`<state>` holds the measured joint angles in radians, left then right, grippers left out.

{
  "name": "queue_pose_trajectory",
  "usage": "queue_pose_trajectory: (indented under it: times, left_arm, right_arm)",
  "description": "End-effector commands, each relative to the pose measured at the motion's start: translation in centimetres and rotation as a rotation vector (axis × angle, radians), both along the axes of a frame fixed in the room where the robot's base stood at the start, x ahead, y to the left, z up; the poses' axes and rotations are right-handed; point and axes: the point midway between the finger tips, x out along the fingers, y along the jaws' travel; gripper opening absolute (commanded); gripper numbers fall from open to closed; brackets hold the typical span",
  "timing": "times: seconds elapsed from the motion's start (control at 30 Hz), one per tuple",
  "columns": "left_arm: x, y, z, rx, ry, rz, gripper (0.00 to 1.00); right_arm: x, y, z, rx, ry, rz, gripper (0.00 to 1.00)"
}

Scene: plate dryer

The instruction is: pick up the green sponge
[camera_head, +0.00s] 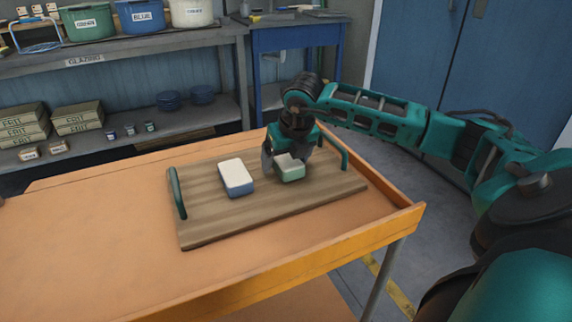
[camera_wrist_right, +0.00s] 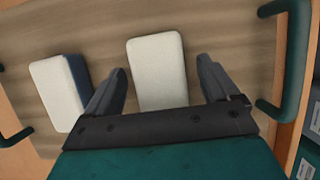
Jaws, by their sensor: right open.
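The green sponge (camera_head: 289,168) is a block with a pale top and a light green side. It lies on a wooden tray (camera_head: 215,222) with dark green handles. My right gripper (camera_head: 287,160) is directly over it, pointing down. In the right wrist view the sponge's pale top (camera_wrist_right: 156,70) shows between the two open fingers of the right gripper (camera_wrist_right: 160,85), with a gap on each side. A second sponge, white on top and blue below (camera_head: 236,177), lies on the tray to the left; it also shows in the right wrist view (camera_wrist_right: 57,92). My left gripper is not seen.
The tray stands on an orange table (camera_head: 110,245) with a raised rim. The tray's right handle (camera_head: 344,154) is close to my right gripper. Shelves with pots and boxes (camera_head: 78,118) stand behind.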

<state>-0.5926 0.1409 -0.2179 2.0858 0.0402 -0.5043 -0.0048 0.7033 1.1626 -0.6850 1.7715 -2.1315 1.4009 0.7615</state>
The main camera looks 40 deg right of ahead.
Motion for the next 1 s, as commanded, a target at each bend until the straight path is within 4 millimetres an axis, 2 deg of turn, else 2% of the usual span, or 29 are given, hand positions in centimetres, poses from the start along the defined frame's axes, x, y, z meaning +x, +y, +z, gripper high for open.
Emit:
queue_pose_trajectory:
  times: [0.4, 1.0]
  left_arm:
    - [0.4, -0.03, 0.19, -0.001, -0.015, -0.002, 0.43]
    - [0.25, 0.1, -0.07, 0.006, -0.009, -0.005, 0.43]
  right_arm:
    - [-0.03, 0.03, -0.28, 0.001, 0.001, 0.0, 0.88]
    - [-0.03, 0.06, -0.17, 0.001, 0.001, 0.0, 0.32]
